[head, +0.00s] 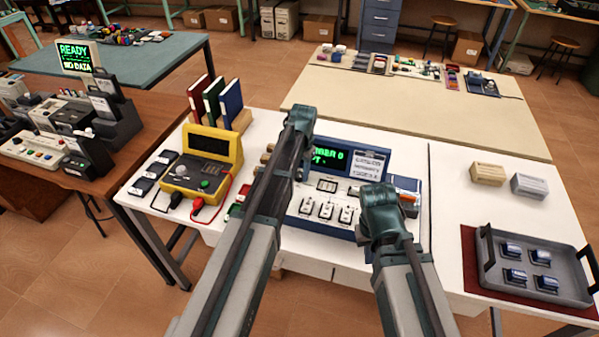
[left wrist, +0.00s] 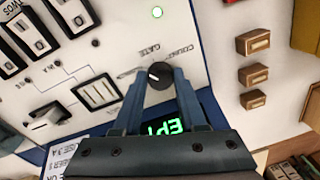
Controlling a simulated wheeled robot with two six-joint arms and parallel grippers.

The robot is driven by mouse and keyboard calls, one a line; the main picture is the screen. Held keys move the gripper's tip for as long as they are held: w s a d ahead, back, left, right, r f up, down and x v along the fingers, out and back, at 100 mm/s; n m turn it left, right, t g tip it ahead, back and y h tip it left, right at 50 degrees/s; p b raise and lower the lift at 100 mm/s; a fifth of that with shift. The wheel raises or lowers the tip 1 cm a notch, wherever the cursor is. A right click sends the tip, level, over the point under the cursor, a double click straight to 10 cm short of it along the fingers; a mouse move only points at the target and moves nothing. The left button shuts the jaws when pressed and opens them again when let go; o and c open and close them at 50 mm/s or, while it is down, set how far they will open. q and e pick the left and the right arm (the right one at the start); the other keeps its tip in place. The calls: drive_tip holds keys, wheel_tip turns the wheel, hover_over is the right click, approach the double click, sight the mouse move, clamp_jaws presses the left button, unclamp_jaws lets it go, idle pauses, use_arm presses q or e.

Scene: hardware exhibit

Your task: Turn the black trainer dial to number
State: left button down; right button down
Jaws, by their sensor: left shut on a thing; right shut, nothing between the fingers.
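The trainer is a blue-edged console (head: 311,226) with a white face and a green-lit display (head: 327,158), partly covered by my left arm. The left wrist view shows its black dial (left wrist: 159,75) with a white pointer mark. Labels around the dial include GATE and COUNT. My left gripper (head: 300,118) is shut on the dial, with one finger on each side of it in the left wrist view (left wrist: 158,82). The dial is hidden in the head view. My right gripper (head: 380,200) is shut and empty above the trainer's right part; its fingertips are hard to make out.
A yellow meter (head: 203,165) with red leads stands left of the trainer, books (head: 214,104) behind it. Small wooden blocks (left wrist: 252,72) lie beside the trainer. A grey tray (head: 565,287) with several blue-grey parts is at right.

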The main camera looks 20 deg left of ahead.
use_arm(q)
drive_tip(key=shift+n, duration=0.7)
drive_tip(key=shift+c, duration=2.3)
unclamp_jaws()
wheel_tip(320, 180, up, 14)
drive_tip(key=p, duration=1.3)
drive_tip(key=shift+d+p, duration=0.4)
drive_tip(key=shift+f, duration=0.15)
